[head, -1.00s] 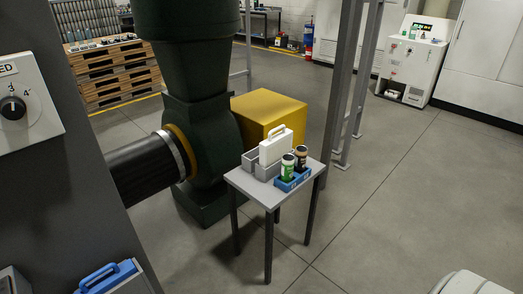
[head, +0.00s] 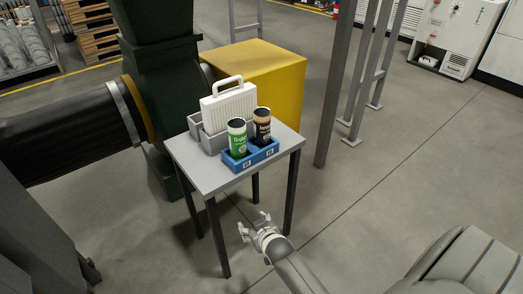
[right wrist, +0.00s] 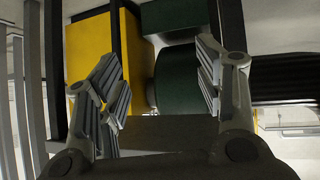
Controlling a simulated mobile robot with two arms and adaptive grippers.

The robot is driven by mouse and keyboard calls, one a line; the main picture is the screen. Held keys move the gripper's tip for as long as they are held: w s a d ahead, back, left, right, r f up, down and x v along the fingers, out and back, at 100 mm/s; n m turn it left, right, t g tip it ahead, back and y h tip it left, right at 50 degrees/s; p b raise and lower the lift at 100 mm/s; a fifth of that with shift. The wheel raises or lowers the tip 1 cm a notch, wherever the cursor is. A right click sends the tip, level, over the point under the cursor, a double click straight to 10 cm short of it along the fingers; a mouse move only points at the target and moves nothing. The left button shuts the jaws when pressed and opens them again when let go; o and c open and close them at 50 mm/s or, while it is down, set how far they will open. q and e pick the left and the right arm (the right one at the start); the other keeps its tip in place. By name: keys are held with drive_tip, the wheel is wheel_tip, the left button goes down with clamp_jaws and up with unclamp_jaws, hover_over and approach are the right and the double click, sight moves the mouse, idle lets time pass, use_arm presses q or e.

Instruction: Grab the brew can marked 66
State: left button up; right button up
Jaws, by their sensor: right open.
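Two cans stand upright in a blue tray (head: 251,160) on a small grey table (head: 208,175). The left can (head: 237,138) is green and white with a dark top. The right can (head: 262,126) is dark brown with a tan band. I cannot read a 66 on either can. My right gripper (head: 254,222) is open and empty, in front of the table and lower than its top. Its spread fingers also show in the right wrist view (right wrist: 160,85), with nothing between them and no can in sight. My left gripper is out of view.
A white case with a handle (head: 229,105) stands in a grey holder (head: 213,138) behind the cans. A yellow block (head: 262,75) and a large dark green machine (head: 160,80) are behind the table. A grey post (head: 333,90) rises to the right. The right floor is mostly clear.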

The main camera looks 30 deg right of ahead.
drive_tip(key=w+d+r+m+t+h+b, duration=0.1)
drive_tip(key=w+d+r+t+b, duration=0.1)
drive_tip(key=w+d+r+b, duration=0.3)
drive_tip(key=m+t+h, duration=0.3)
drive_tip(key=t+h, duration=0.1)
approach(264, 132)
drive_tip(key=w, duration=0.2)
drive_tip(key=x, duration=0.3)
drive_tip(key=d+x, duration=0.1)
drive_tip(key=x, duration=0.1)
drive_tip(key=shift+w+r, duration=0.1)
drive_tip(key=shift+r, duration=0.3)
drive_tip(key=shift+f+b+x, duration=0.25)
drive_tip(key=shift+b+x, duration=0.15)
drive_tip(key=shift+x, duration=0.75)
drive_tip(key=shift+f+b+x, duration=0.2)
drive_tip(key=shift+b+x, duration=0.2)
drive_tip(key=shift+x, duration=0.75)
drive_tip(key=shift+w+d, duration=0.15)
drive_tip(key=shift+w, duration=0.45)
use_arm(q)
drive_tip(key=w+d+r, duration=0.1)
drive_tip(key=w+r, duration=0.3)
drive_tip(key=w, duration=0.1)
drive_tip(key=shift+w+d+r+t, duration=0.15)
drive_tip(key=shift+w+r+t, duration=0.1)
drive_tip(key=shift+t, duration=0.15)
use_arm(e)
drive_tip(key=c, duration=0.5)
